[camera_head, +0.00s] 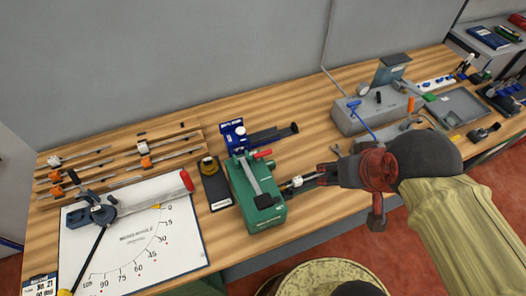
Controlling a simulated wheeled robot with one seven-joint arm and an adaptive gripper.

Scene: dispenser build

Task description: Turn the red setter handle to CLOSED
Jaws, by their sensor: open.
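A red handle (186,180) is on the end of a bar at the right of a white sheet with an angle scale (130,265). The bar runs from a grey-blue pivot block (97,212) at the left of the sheet, and the handle lies near the 0 mark. A smaller red lever (263,153) is on the green device (262,212); I cannot tell which is the setter handle. No CLOSED marking is readable. My gripper (347,196), dark red, is open to the right of the green device, apart from both red handles.
Rails with orange and white clips (145,162) lie behind the sheet. A blue fixture (234,135) stands behind the green device. A grey box (375,110) and a tray (458,107) are at the right. A round container (335,275) is below the front edge.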

